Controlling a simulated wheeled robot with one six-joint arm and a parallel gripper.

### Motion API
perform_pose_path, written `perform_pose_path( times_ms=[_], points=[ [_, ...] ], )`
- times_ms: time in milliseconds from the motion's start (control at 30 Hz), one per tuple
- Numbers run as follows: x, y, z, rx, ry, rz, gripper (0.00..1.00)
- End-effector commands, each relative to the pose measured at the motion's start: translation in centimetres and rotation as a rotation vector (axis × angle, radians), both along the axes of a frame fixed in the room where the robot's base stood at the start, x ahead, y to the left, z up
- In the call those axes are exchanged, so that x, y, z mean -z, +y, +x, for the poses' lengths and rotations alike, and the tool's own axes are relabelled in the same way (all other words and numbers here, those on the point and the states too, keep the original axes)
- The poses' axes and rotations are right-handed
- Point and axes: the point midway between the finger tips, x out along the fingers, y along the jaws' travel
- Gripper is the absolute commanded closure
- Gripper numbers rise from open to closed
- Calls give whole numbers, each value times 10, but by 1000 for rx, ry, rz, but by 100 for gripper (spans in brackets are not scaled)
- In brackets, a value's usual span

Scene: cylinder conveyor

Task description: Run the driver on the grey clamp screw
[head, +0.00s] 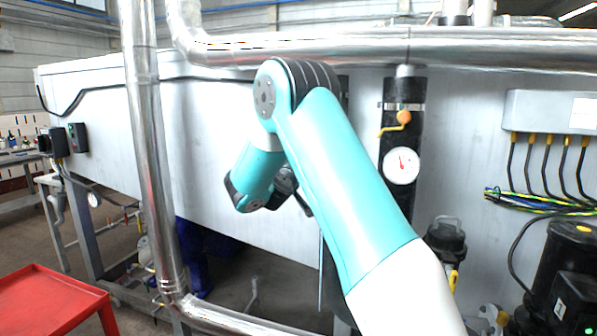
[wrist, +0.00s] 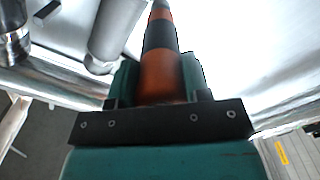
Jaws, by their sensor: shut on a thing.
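In the wrist view my gripper (wrist: 163,78) is shut on the driver (wrist: 160,38), a tool with an orange and black banded handle. The driver points away from the gripper, and its far end runs out at the top of the picture, so its tip is not clear. In the head view my teal arm hides most of the gripper, and I cannot make out the driver there. I cannot pick out the grey clamp screw in either view, nor tell whether the driver touches it.
A large white metal casing (head: 225,150) stands behind the arm. A shiny vertical pipe (head: 150,150) and a horizontal pipe (head: 480,48) run close in front. A round gauge (head: 402,165) is right of the arm. A red table (head: 50,300) stands at lower left.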

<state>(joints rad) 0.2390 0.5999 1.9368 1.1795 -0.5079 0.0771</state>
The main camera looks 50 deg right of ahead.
Motion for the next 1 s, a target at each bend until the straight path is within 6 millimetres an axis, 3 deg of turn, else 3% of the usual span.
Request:
perform_pose_path(
  times_ms=[1000],
  points=[
    [-2,-12,5,0,-1,-3,94]
  ],
)
